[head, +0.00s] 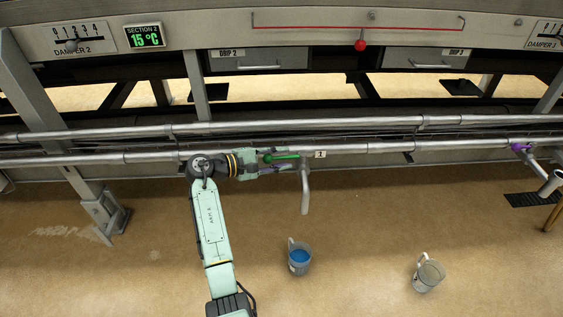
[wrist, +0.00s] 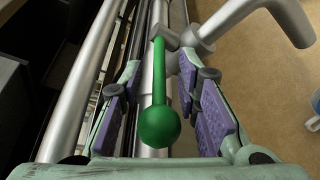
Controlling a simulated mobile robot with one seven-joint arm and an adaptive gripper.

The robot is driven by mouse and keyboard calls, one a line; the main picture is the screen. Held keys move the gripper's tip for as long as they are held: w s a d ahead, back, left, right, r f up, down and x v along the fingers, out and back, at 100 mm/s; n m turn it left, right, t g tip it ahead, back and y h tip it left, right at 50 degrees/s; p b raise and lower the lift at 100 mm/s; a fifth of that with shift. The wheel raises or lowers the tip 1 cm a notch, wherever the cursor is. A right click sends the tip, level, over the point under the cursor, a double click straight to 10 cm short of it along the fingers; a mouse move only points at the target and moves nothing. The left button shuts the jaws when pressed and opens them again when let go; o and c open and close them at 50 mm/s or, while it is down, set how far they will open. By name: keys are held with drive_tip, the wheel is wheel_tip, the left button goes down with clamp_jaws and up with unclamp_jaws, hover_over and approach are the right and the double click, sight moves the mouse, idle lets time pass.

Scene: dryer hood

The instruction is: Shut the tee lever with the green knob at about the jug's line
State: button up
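The green-knobbed tee lever (head: 283,157) lies along the lower pipe in the head view, its knob toward the left. In the wrist view the green knob (wrist: 158,127) and its stem (wrist: 158,70) sit between my open fingers, with a gap on both sides. My gripper (head: 262,158) is at the knob end of the lever; in the wrist view its purple pads (wrist: 160,110) stand either side. The tee's grey spout (head: 305,190) hangs down at the lever's right end. A clear jug with blue liquid (head: 299,257) stands on the floor below, slightly left of the spout.
A second jug (head: 428,273) with pale contents stands on the floor to the right. A purple-knobbed lever (head: 520,147) and another spout (head: 550,183) are at far right. Two long pipes (head: 90,159) run across. A red knob (head: 360,45) hangs above.

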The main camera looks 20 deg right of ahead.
drive_tip(key=shift+d, duration=0.3)
drive_tip(key=shift+c, duration=0.5)
clamp_jaws()
